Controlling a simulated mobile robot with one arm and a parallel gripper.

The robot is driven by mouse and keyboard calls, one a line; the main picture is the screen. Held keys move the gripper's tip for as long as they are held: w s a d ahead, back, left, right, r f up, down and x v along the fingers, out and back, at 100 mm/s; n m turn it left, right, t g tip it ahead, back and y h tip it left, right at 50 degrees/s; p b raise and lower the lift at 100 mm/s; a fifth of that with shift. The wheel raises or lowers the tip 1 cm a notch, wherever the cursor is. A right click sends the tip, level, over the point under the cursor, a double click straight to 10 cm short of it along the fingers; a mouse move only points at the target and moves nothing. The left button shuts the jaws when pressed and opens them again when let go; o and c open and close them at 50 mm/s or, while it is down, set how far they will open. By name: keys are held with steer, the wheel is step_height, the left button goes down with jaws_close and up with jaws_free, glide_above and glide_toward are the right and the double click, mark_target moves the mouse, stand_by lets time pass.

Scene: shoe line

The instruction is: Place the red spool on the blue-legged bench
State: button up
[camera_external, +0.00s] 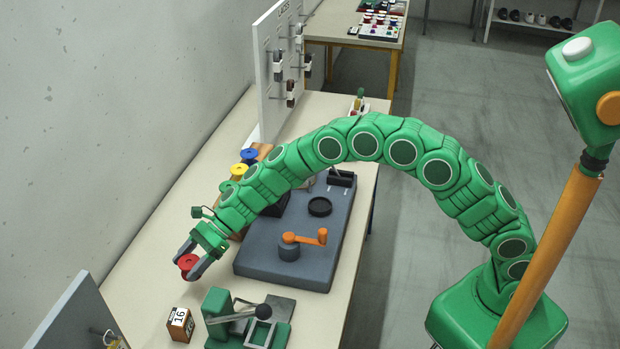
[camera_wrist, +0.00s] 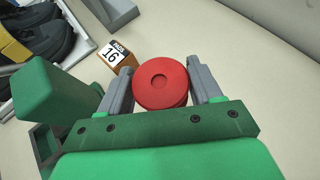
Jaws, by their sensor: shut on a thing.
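The red spool (camera_external: 187,262) is between the two grey fingers of my gripper (camera_external: 189,262), near the wall side of the beige bench (camera_external: 150,249). In the wrist view the red spool (camera_wrist: 161,83) shows its round top face with a small centre recess. My gripper (camera_wrist: 163,88) is shut on it, one finger on each side. I cannot tell whether the spool touches the bench top. No blue-legged bench is plain in view; a farther table (camera_external: 322,27) at the top has orange-brown legs.
A block marked 16 (camera_external: 180,324) and a green lever press (camera_external: 219,315) stand near my gripper. A grey-blue fixture with an orange crank (camera_external: 304,238) lies to the right. Blue and yellow spools (camera_external: 249,155) stand farther back. A white pegboard (camera_external: 279,65) rises behind.

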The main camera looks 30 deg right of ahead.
steer(key=shift+w+a+f, duration=0.45)
steer(key=shift+a+f, duration=0.15)
steer(key=shift+f, duration=0.3)
steer(key=shift+w+a+f, duration=0.4)
steer(key=shift+a+f, duration=0.15)
steer(key=shift+f, duration=0.3)
steer(key=shift+w+a+f, duration=0.45)
steer(key=shift+a+f, duration=0.15)
steer(key=shift+f, duration=1.95)
steer(key=shift+f, duration=0.1)
steer(key=o, duration=1.1)
steer(key=shift+c, duration=0.2)
steer(key=shift+w+d+r, duration=0.15)
steer(key=shift+d+r, duration=0.15)
steer(key=shift+r, duration=0.05)
steer(key=v, duration=1)
steer(key=shift+f, duration=0.1)
steer(key=shift+d+r, duration=0.4)
steer(key=shift+d, duration=0.15)
